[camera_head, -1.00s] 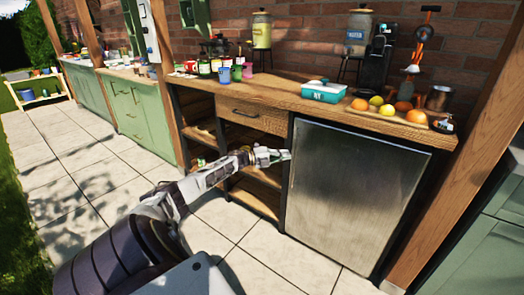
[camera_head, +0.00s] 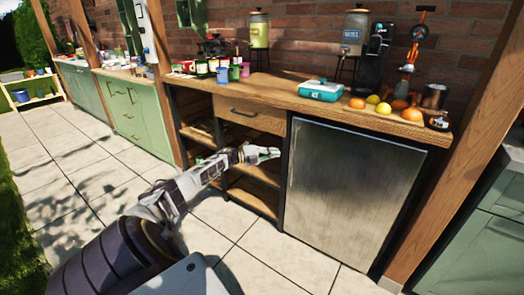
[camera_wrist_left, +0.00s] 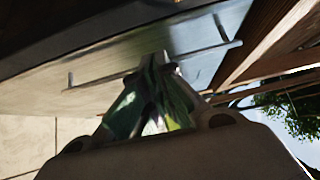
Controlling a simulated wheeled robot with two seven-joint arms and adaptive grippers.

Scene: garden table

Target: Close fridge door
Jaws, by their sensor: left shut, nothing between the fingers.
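The fridge is the steel-fronted unit under the right part of the wooden counter. Its door (camera_head: 350,195) looks flush with the dark frame around it in the head view, with no visible gap. My left gripper (camera_head: 274,153) is shut and empty, in front of the open shelves just left of the door's left edge. In the left wrist view the gripper's fingertips (camera_wrist_left: 160,66) point toward a pale metallic surface with a long thin bar handle (camera_wrist_left: 105,78). I cannot tell whether the fingertips touch it. My right gripper is not in view.
The wooden counter (camera_head: 270,88) holds a teal box (camera_head: 321,91), several fruits and several cups. A drawer (camera_head: 250,115) sits above open shelves left of the fridge. A wooden post (camera_head: 460,150) stands at right. The tiled floor (camera_head: 80,180) in front is clear.

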